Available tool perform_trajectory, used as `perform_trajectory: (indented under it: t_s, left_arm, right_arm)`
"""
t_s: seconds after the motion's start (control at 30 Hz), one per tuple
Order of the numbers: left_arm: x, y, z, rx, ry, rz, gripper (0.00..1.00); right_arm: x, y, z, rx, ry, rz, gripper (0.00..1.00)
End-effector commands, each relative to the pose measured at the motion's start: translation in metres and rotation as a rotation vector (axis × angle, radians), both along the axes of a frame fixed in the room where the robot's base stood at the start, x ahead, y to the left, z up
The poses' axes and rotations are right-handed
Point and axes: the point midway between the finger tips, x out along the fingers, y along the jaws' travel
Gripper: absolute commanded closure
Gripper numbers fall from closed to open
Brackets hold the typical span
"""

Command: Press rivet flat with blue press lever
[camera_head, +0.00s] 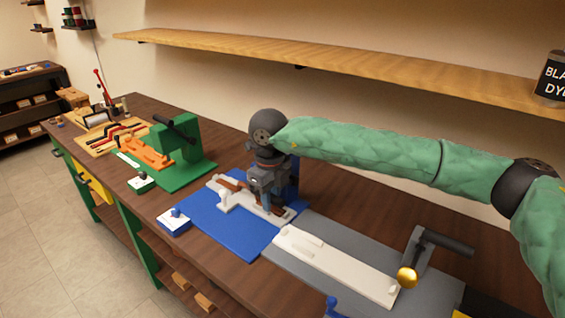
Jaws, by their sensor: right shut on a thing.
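My right gripper (266,205) points down over the blue press station, in front of the blue press (293,178). It is shut at the place of the press lever, which is almost fully hidden by the gripper and wrist. A pale plate (247,206) lies on the blue mat (232,233), with a brown strap (230,184) on it. A small whitish upright piece (223,198) stands on the plate, left of the gripper. I cannot make out the rivet under the gripper. My left gripper is not in view.
A green press (180,148) with a black lever stands to the left. A grey station (345,248) with a white plate and a black-handled lever (445,242) is to the right. A wooden shelf (330,62) runs above.

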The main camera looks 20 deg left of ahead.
Motion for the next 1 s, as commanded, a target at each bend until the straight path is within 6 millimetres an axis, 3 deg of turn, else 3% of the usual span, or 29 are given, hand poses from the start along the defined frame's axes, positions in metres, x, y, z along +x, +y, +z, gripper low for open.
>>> perform_trajectory:
  t_s: [0.23,1.0]
  left_arm:
    - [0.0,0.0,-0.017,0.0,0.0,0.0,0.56]
    - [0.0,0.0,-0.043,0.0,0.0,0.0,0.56]
  right_arm:
    - [-0.005,0.002,-0.017,0.001,0.002,0.003,0.91]
    - [-0.013,0.005,-0.043,-0.001,0.004,0.003,0.91]
